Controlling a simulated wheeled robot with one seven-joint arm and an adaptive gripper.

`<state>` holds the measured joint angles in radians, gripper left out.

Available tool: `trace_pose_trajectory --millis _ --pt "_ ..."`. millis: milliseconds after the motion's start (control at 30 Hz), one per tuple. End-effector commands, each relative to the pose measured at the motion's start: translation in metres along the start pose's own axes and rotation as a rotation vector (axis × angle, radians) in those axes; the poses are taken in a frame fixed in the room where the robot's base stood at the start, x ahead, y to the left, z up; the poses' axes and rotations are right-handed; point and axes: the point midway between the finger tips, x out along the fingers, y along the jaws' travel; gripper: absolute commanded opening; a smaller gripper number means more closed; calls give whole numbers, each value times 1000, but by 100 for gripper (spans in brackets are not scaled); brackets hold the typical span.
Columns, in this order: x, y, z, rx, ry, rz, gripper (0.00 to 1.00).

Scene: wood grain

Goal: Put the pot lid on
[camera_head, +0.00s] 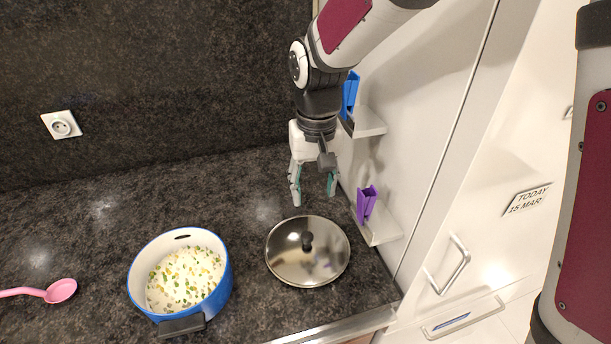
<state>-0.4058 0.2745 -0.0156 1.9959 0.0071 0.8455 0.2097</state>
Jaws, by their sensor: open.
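The pot lid (325,265) is a round, shiny metal disc with a dark knob (307,240) at its middle. It lies on the dark counter, to the right of the pot. The blue pot (222,296) stands open at the lower left of the lid, with a white inside and dark handles. It holds white food with green and yellow bits. My gripper (314,197) is above and behind the lid, pointing down with its fingers spread. It is open and empty, apart from the lid and its knob.
A pink ladle (60,291) lies left of the pot. White shelves on the right wall hold a purple holder (366,203) and a blue holder (350,92), close to my gripper. The counter's front edge (335,322) runs below the lid. The counter behind the pot is clear.

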Motion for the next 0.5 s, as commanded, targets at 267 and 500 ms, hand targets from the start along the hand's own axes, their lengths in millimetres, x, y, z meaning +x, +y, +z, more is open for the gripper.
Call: trace_pose_trajectory --millis 267,500 --pt "34 -11 -7 -8 -29 7 47" --pt "79 -10 -4 -9 -30 8 47"
